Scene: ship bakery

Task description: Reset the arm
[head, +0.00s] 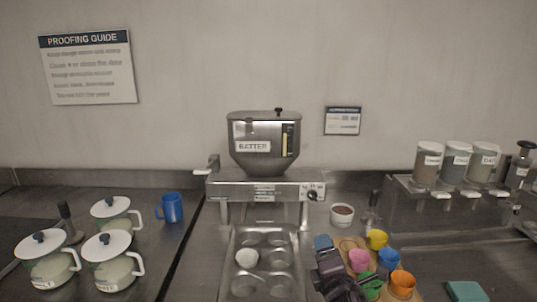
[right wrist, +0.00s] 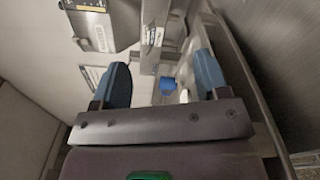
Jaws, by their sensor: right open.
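My right gripper (head: 323,243) reaches in from the bottom of the head view, just right of the muffin tray (head: 229,280). In the right wrist view its two blue fingers (right wrist: 162,79) stand wide apart with nothing held between them. The tray lies under the batter dispenser (head: 264,145) and has a pale round thing (head: 247,258) in one of its left cups. My left gripper is out of view.
Colourful cups, among them a yellow one (head: 377,239) and an orange one (head: 402,283), crowd close right of my right gripper. A white bowl (head: 342,214) stands behind it. Lidded pots (head: 111,262) and a blue mug (head: 171,208) stand left. Labelled canisters (head: 455,162) are at right.

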